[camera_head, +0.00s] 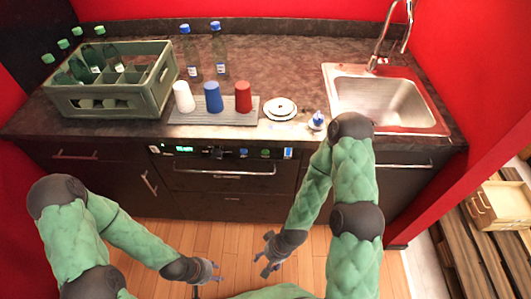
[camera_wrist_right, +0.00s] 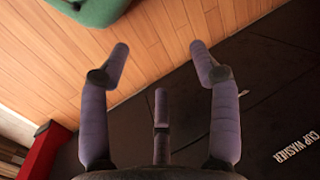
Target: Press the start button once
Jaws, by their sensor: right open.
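The control panel (camera_head: 220,153) runs along the counter's front edge. The labels are too small to read, so I cannot tell which is the start button. My right gripper (camera_head: 268,255) is open and empty, below and in front of the panel, over the floor. In the right wrist view its fingers (camera_wrist_right: 157,55) are spread. My left gripper (camera_head: 214,273) hangs low at the left, apart from the panel; its opening is unclear.
A green crate (camera_head: 115,106) of bottles, two bottles (camera_head: 193,55), and a mat (camera_head: 210,119) with white, blue and red cups stand on the counter. A sink (camera_head: 385,98) is at right. A dark front marked CUP WASHER (camera_wrist_right: 297,146) shows in the wrist view.

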